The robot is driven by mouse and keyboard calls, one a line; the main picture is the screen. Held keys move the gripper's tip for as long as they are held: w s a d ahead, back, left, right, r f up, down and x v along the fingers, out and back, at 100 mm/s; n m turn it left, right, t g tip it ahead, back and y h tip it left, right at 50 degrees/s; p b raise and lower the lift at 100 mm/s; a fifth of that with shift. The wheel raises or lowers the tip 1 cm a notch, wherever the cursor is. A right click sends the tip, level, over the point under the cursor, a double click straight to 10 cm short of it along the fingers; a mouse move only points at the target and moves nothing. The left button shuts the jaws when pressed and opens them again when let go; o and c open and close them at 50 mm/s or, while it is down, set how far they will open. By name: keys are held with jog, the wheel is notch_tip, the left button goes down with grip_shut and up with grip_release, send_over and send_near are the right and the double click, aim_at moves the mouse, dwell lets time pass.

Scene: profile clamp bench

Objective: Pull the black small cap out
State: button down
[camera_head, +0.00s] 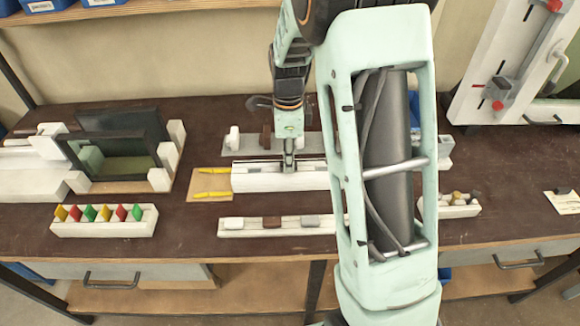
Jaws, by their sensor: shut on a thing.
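My gripper (289,168) points straight down at the white profile block (262,182) in the middle of the bench. Its fingertips are close together at the slot along the block's top and shut on a small piece there. The fingers cover this piece, so its colour and shape do not show. I cannot tell whether it is still seated in the block. The right end of the block is hidden behind my arm.
Two yellow sticks (213,171) lie left of the block. A white strip (262,232) with small blocks stands in front. A rack of coloured tabs (103,221) and a dark frame (115,150) stand left. A rack of small caps (460,207) stands right.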

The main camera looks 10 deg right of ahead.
jog(key=shift+r+p, duration=0.55)
jog(key=shift+r, duration=0.25)
notch_tip(320, 180, up, 8)
jog(key=p, duration=0.6)
dwell(0.7)
